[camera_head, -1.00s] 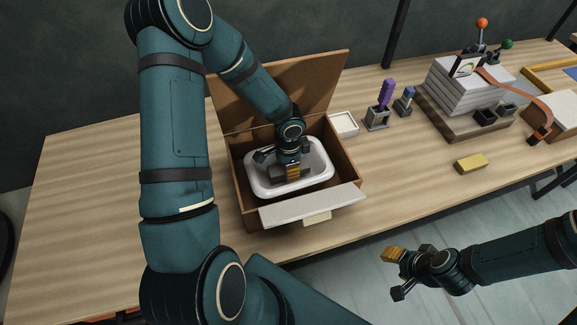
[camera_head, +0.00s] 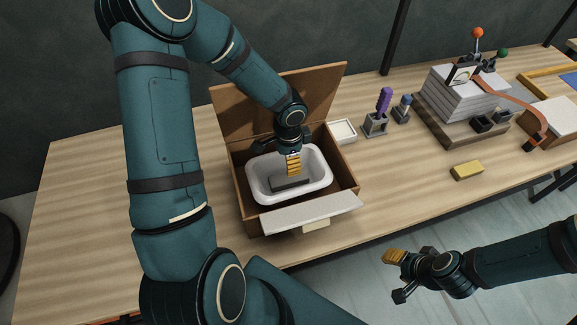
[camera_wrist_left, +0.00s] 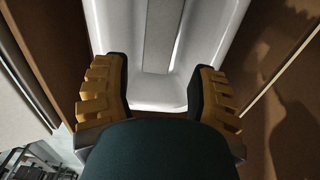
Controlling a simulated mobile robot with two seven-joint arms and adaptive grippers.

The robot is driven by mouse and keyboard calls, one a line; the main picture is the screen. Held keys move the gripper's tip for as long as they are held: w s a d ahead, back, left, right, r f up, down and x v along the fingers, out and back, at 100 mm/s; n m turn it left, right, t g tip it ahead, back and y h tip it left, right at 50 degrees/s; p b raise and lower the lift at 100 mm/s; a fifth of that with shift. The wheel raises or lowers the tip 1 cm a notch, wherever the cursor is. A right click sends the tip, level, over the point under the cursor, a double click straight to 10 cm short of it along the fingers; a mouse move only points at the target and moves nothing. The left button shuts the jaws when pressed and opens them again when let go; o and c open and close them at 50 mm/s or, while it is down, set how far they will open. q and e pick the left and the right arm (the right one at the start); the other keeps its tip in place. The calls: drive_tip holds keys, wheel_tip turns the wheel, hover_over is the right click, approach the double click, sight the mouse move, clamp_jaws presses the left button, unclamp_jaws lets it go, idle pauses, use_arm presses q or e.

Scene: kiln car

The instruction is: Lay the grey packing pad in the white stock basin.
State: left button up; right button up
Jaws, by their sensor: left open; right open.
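The white stock basin (camera_head: 258,190) sits inside an open brown box; it also shows in the left wrist view (camera_wrist_left: 165,90). The grey packing pad (camera_head: 290,185) lies in the basin, on its floor as far as I can see. It shows as a grey strip (camera_wrist_left: 160,40) in the left wrist view. My left gripper (camera_head: 288,166) is open and empty above the pad, its yellow-padded fingers spread apart in the left wrist view (camera_wrist_left: 157,92). My right gripper (camera_head: 396,277) is open and empty in front of the table.
The brown box (camera_head: 349,185) has its lid raised behind and a pale flap (camera_head: 312,213) in front. A small white tray (camera_head: 342,131), purple-topped holder (camera_head: 376,122), yellow block (camera_head: 466,170) and grey stack (camera_head: 462,95) stand to the right. The table's left side is clear.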

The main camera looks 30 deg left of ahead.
use_arm(q)
wheel_tip(320, 180, up, 6)
drive_tip(key=shift+f+p, duration=0.2)
drive_tip(key=shift+p, duration=0.2)
drive_tip(key=shift+s, duration=0.1)
